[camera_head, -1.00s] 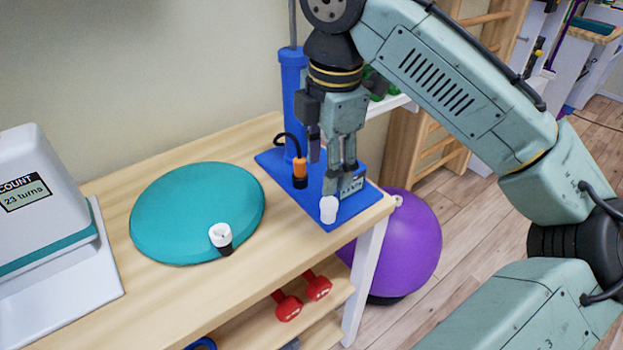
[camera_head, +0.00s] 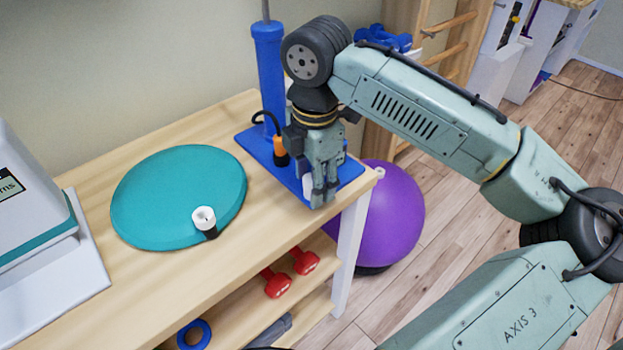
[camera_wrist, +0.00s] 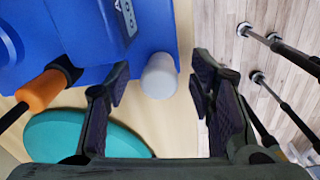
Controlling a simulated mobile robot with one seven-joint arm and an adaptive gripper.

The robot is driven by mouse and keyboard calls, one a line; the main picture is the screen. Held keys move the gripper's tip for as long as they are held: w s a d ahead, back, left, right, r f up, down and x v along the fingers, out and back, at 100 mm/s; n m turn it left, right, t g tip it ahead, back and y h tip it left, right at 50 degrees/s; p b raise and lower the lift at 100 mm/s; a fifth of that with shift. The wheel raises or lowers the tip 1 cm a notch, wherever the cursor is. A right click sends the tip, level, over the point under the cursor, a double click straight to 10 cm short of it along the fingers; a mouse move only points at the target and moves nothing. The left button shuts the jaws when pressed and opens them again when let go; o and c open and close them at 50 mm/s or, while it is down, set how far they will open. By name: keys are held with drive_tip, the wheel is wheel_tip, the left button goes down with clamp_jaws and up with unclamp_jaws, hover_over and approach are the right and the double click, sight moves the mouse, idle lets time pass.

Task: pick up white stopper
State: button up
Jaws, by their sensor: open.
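The white stopper (camera_wrist: 159,76) is a small pale cylinder with a rounded end. It is at the edge of the blue pump base (camera_wrist: 90,50), seen between the two fingers of my gripper (camera_wrist: 162,80) in the wrist view. My gripper is open, with a finger on each side of the stopper; whether either touches it I cannot tell. In the head view my gripper (camera_head: 322,196) points down over the front corner of the blue base (camera_head: 262,150). It mostly hides the stopper there; only a white sliver (camera_head: 307,186) shows beside the fingers.
A blue pump cylinder (camera_head: 269,75) and an orange-and-black hose end (camera_head: 280,150) stand close by on the left. A teal disc (camera_head: 165,195) with a white-and-black fitting (camera_head: 204,219) lies further left. The table edge is near, with a purple ball (camera_head: 390,220) beyond.

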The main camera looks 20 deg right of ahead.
drive_tip(key=shift+f, duration=0.2)
drive_tip(key=shift+c, duration=0.5)
drive_tip(key=c, duration=1)
